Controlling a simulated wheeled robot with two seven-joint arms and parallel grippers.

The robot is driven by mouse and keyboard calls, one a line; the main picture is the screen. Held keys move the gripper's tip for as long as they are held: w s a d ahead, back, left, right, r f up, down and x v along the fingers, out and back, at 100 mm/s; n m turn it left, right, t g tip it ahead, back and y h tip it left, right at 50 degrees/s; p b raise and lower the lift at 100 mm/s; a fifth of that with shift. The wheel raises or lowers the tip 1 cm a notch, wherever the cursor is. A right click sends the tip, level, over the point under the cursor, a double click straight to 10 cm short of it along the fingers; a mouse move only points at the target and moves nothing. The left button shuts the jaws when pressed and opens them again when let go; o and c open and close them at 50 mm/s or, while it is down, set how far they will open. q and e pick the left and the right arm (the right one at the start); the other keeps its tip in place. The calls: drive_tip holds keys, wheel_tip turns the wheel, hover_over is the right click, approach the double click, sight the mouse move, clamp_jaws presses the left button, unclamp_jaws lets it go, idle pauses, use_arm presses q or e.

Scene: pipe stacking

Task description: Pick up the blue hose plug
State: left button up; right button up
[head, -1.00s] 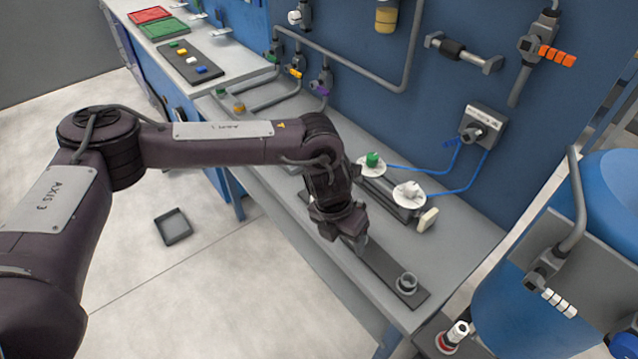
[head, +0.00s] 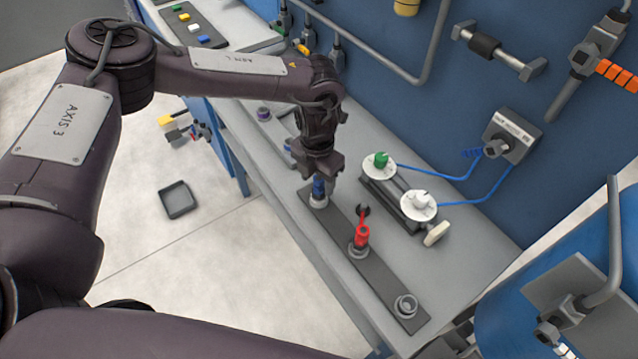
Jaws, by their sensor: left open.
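The blue hose plug (head: 319,187) stands upright in a grey ring socket at the far-left end of a dark strip (head: 385,283) on the bench. My left gripper (head: 320,174) points down right over the plug, with its jaws open at the plug's top. Its fingers hide the upper part of the plug, and I cannot tell whether they touch it. A red plug (head: 360,236) stands in the middle socket of the same strip. The near socket (head: 405,306) is empty. My right gripper is not in view.
A fixture with a green knob (head: 381,160) and a white knob (head: 421,199) stands behind the strip, with blue hoses to a wall box (head: 510,135). A blue barrel (head: 520,322) is at the lower right. A grey tray (head: 177,199) lies on the floor.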

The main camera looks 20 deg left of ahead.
sight(319, 187)
use_arm(q)
wheel_tip(319, 187, down, 3)
drive_tip(key=shift+w+d+f+p, duration=0.15)
drive_tip(key=shift+p, duration=0.2)
drive_tip(key=shift+f, duration=0.1)
drive_tip(key=c, duration=0.8)
clamp_jaws()
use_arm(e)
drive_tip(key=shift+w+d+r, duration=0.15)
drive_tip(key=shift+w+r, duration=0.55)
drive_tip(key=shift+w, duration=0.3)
